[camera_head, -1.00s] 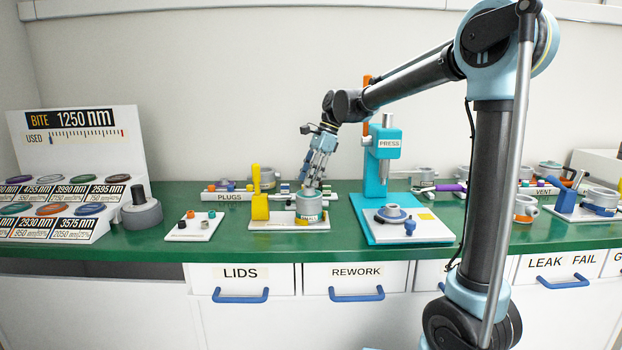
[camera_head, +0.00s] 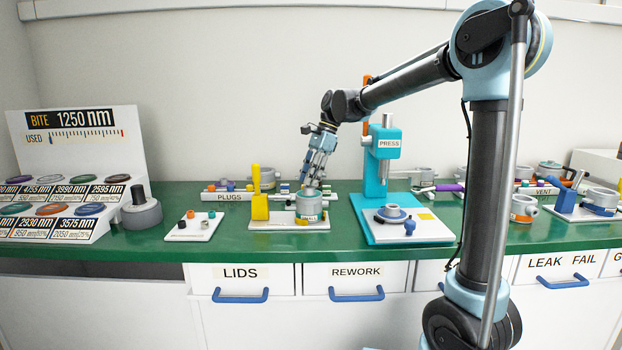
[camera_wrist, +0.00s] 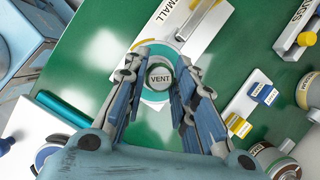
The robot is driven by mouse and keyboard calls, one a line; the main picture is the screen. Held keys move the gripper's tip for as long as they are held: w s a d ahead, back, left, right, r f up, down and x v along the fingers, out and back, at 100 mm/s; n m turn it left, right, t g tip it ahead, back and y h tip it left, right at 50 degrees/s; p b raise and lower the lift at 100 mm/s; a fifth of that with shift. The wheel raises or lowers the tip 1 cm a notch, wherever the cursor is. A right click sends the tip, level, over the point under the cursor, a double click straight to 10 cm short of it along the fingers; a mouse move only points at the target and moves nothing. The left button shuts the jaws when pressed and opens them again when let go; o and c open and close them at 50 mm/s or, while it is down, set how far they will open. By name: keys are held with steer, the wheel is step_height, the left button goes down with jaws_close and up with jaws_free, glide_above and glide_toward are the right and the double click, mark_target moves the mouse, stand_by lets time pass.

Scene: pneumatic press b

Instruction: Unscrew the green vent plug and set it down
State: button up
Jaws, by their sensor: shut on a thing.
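The fingers hide the plug there. I cannot tell whether the plug is still seated in its thread.
A yellow upright handle (camera_head: 260,204) stands close left of the pot. The teal press (camera_head: 384,165) stands to the right. A small white tray (camera_head: 205,232) with several small plugs lies to the left. Green bench shows between the trays.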

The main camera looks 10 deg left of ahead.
steer(key=shift+n, duration=0.9)
steer(key=shift+n+g+h, duration=0.4)
steer(key=shift+n+h, duration=0.1)
steer(key=shift+n, duration=0.3)
steer(key=shift+w+a+n, duration=0.1)
steer(key=shift+n, duration=0.4)
steer(key=shift+r, duration=0.2)
steer(key=shift+r, duration=2.05)
